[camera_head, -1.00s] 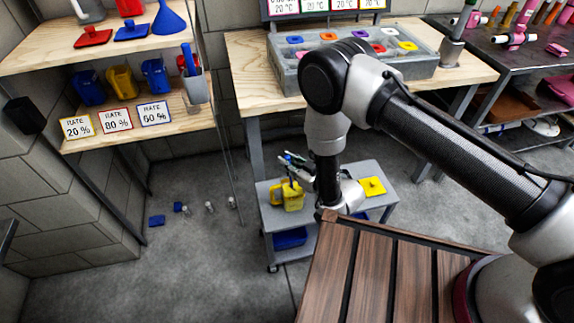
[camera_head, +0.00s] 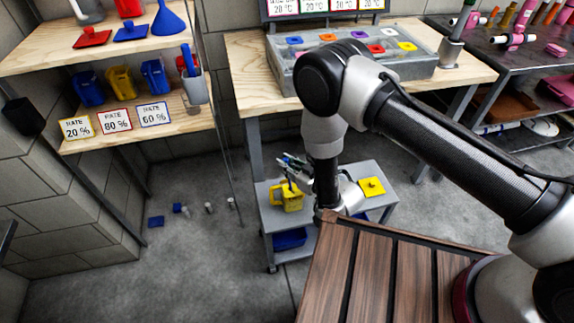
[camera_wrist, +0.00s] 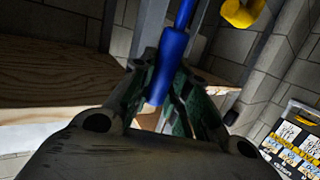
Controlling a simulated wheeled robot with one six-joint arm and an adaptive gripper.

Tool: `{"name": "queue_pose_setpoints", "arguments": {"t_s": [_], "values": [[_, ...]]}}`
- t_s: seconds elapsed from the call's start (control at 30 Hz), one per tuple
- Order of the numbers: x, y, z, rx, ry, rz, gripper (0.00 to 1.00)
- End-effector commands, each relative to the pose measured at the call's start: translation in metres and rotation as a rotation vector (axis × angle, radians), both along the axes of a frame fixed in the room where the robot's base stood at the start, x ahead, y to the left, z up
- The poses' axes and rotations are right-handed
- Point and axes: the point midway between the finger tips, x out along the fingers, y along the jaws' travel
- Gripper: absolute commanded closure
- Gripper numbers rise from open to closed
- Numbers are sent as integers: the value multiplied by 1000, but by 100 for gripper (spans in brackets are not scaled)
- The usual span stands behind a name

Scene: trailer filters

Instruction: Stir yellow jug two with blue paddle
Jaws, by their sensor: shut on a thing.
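A yellow jug (camera_head: 290,198) stands on the left part of the grey cart's top. My gripper (camera_head: 287,166) is just above it, close to its opening. In the wrist view my gripper (camera_wrist: 165,100) is shut on the blue handle (camera_wrist: 168,65) of the paddle, whose thinner part runs out of the top of the picture. The paddle's far end is hidden, so I cannot tell how deep it is in the jug. Part of a yellow object (camera_wrist: 242,12) shows at the top right of the wrist view.
A yellow lid (camera_head: 372,187) lies on the cart's (camera_head: 345,172) right side, with a blue bin (camera_head: 290,238) below. Another yellow jug (camera_head: 122,81) stands between blue jugs on the shelf at left. Small items lie on the floor at left. A slatted wooden surface (camera_head: 370,270) is in front.

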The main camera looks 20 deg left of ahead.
Motion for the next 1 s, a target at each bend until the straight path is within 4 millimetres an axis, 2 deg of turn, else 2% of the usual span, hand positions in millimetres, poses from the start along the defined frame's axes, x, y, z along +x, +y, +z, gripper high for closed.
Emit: {"name": "queue_pose_setpoints", "arguments": {"t_s": [1.0], "values": [[0, 0, 90, 2, -1, 0, 100]]}}
